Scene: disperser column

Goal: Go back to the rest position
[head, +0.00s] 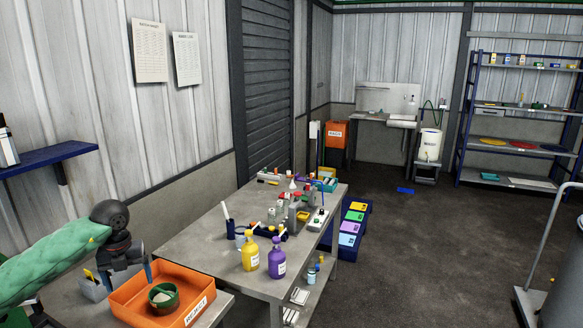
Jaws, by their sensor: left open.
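My left gripper (133,277) is at the lower left, at the end of an arm with a green sleeve. It is open, its fingers pointing down over the back left of an orange tray (192,276). I see nothing between its fingers. The tray carries a label and holds a green round container (163,295) with pale contents. The container is to the right of the fingers and appears apart from them. My right gripper is not in view.
A grey table (190,243) holds a yellow bottle (250,255), a purple bottle (278,260) and several small items. Coloured bins (353,221) stand beyond it. A blue shelf (45,158) juts from the left wall. The dark floor on the right is mostly clear, with a metal cart (550,270) at the edge.

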